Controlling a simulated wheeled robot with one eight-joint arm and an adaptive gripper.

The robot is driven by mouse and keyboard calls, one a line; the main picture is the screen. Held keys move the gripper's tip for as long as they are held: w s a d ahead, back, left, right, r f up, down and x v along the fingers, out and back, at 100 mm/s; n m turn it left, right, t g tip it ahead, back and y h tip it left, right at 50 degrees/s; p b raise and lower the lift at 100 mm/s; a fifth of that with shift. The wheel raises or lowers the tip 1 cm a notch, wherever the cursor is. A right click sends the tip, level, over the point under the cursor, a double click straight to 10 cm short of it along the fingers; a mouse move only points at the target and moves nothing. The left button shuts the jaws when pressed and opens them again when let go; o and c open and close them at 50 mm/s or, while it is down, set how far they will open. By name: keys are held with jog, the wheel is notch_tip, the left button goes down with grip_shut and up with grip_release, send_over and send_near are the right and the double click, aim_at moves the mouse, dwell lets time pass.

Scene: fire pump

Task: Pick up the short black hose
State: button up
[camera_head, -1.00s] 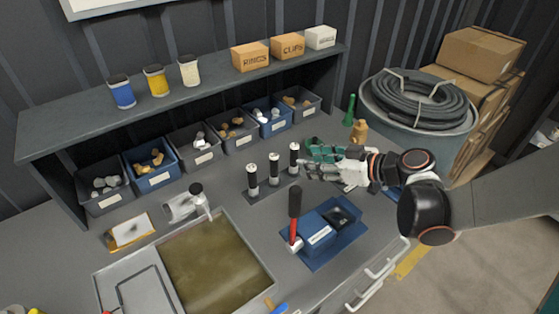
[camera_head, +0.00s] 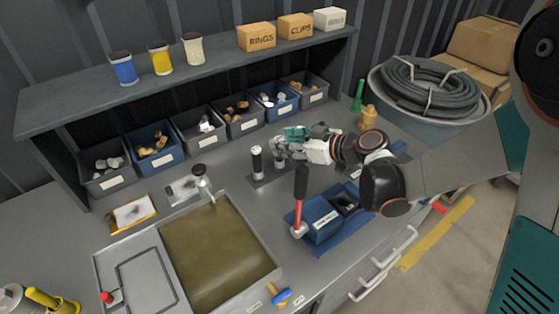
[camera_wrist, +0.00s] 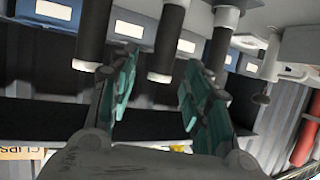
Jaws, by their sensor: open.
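Several short black hose pieces with pale end caps stand upright in a row on a dark base plate (camera_head: 262,181) on the workbench. In the wrist view three black cylinders show: a left one (camera_wrist: 94,32), a middle one (camera_wrist: 170,38) and a right one (camera_wrist: 222,42). My gripper's teal fingers (camera_wrist: 160,68) are apart and empty, with the middle cylinder beyond the gap between them. Contact is not visible. I cannot tell which is shortest.
A blue press with a red lever (camera_head: 302,208) stands in front of the hoses. A murky water tank (camera_head: 215,255) is to the left. Labelled bins (camera_head: 235,113) line the back under a shelf (camera_head: 200,68).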

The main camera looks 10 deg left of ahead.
jog(key=x, duration=0.3)
jog(key=shift+f+b, duration=0.15)
jog(key=shift+b, duration=0.2)
grip_shut()
